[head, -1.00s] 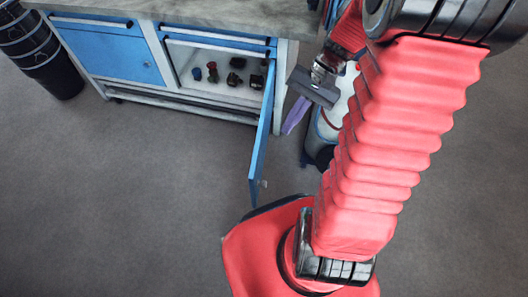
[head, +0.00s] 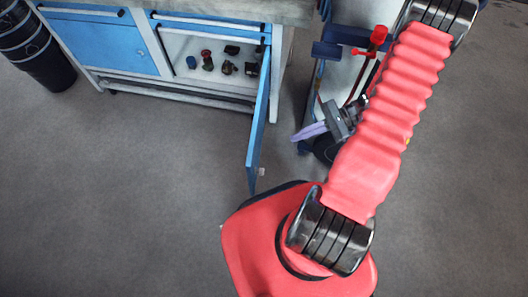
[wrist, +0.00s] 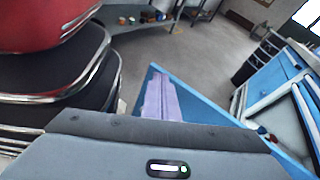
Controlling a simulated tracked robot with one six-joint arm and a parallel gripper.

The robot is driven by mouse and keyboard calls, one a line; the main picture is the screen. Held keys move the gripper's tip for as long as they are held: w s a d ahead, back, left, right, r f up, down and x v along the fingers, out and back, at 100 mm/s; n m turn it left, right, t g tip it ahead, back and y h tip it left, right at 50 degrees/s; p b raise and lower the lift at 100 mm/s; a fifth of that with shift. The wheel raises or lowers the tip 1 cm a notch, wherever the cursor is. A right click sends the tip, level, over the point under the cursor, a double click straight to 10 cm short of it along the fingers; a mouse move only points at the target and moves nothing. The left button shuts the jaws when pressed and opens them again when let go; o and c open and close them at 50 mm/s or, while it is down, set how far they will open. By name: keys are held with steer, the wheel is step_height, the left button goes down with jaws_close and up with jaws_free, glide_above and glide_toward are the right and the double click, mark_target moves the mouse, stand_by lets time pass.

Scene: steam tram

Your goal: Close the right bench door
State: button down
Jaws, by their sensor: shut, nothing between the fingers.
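The right bench door (head: 257,130) is a blue panel. It stands swung far out from the right compartment (head: 213,62) of the bench, which is open. In the wrist view the blue door (wrist: 207,107) runs diagonally behind my fingers. My gripper (head: 296,137) has purple fingers, shut and empty. It is to the right of the door, on its outer side, with its fingertips pointing left towards it. The head view shows a gap between fingertips and door. In the wrist view my gripper (wrist: 160,78) overlaps the door panel; I cannot tell the depth there.
Several small red, blue and dark items (head: 228,67) stand inside the open compartment. The left bench door (head: 105,45) is shut. Black bins (head: 38,55) are far left. The floor before the bench is clear.

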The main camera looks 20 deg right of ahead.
steer(key=s+f+m+t+y, duration=0.1)
steer(key=s+f+m+t, duration=0.2)
steer(key=f+m+t, duration=0.4)
step_height(320, 180, down, 4)
steer(key=shift+s+d+r+y, duration=0.1)
steer(key=shift+s+d+y, duration=0.05)
steer(key=shift+d+y, duration=0.25)
steer(key=shift+a, duration=0.1)
steer(key=x, duration=1.4)
steer(key=shift+w, duration=0.2)
